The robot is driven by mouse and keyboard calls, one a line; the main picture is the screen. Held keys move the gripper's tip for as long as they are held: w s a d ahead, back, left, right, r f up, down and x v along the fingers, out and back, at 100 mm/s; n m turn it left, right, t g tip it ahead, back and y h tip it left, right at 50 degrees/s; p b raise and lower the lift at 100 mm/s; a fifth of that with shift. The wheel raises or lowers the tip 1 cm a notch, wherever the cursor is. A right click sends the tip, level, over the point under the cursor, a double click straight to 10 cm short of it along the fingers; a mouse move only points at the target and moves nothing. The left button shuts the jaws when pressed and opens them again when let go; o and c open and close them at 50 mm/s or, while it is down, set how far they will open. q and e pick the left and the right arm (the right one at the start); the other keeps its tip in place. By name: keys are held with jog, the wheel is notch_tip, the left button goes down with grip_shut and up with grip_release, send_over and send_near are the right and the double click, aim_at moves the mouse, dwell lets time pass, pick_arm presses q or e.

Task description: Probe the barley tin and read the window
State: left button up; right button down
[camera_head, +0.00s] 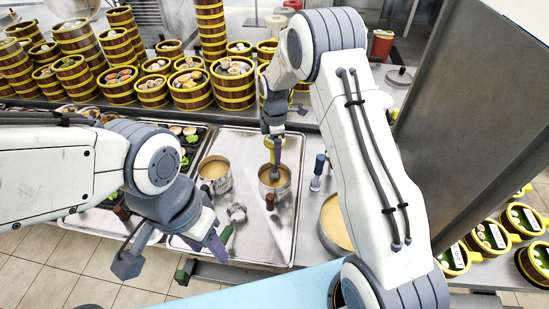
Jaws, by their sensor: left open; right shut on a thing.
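Two round metal tins with tan contents are on the steel tray (257,148): a left tin (214,184) and a right tin (274,191). I see no label telling which is barley. My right gripper (276,165) points down over the right tin, its tip at the tan contents. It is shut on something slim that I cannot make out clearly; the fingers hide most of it. My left gripper (172,256) is open and empty, low over the tray's front left edge. A blue-topped tool (318,172) stands right of the right tin. No readable window shows.
A metal ring (237,212) and a green handle (226,234) lie on the tray near my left gripper. A larger round pan (332,222) is partly behind my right arm. Steamer towers (233,84) line the back. Green-and-yellow steamers (490,235) stand at right, beside a grey panel (475,110).

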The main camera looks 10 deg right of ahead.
jog(key=shift+f+b, duration=2.15)
jog(key=shift+f, duration=1.2)
jog(key=shift+r, duration=0.1)
jog(key=shift+r+p, duration=0.45)
dwell(0.4)
jog(key=shift+r+p, duration=4.65)
jog(key=shift+r, duration=1.85)
